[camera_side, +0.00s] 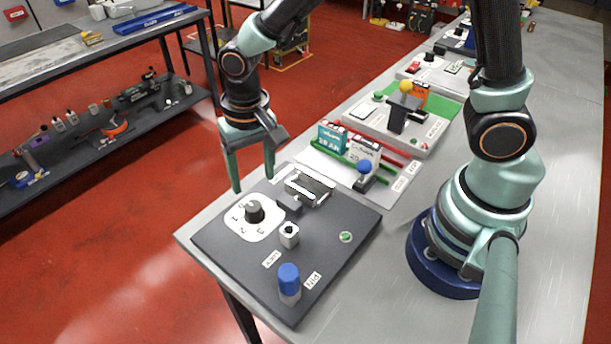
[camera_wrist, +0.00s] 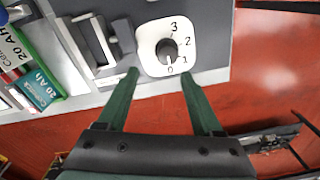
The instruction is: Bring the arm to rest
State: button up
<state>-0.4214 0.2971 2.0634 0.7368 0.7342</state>
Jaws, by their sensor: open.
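My gripper (camera_side: 253,184) hangs at the far left edge of the dark panel (camera_side: 225,246), fingers pointing down. It is open and nothing shows between its fingers, which also appear in the wrist view (camera_wrist: 159,74). The dial knob (camera_side: 254,211) sits on a white plate with numbers, close to the fingers and apart from them as far as I can tell. In the wrist view the knob (camera_wrist: 167,50) lies just beyond the fingertips, with 0 to 3 around it. A metal-edged slot (camera_side: 309,189) on the panel looks empty.
The panel also carries a blue-topped pin (camera_side: 289,281), a small grey latch block (camera_side: 289,235) and a green button (camera_side: 345,237). Teal and white battery packs (camera_side: 332,138) stand behind, near a blue-knobbed lever (camera_side: 364,167). More panels line the table (camera_side: 552,130).

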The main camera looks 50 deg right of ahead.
jog(key=s+d+r+n+t, duration=0.1)
jog(key=s+d+r+t, duration=0.1)
jog(key=d+r, duration=0.5)
jog(key=s+d+r+n+t, duration=0.2)
jog(key=s+d+r+t, duration=0.1)
jog(key=d+r, duration=0.5)
jog(key=shift+s+d+r+n, duration=0.2)
jog(key=shift+s+r+n, duration=0.1)
jog(key=shift+s+r, duration=0.15)
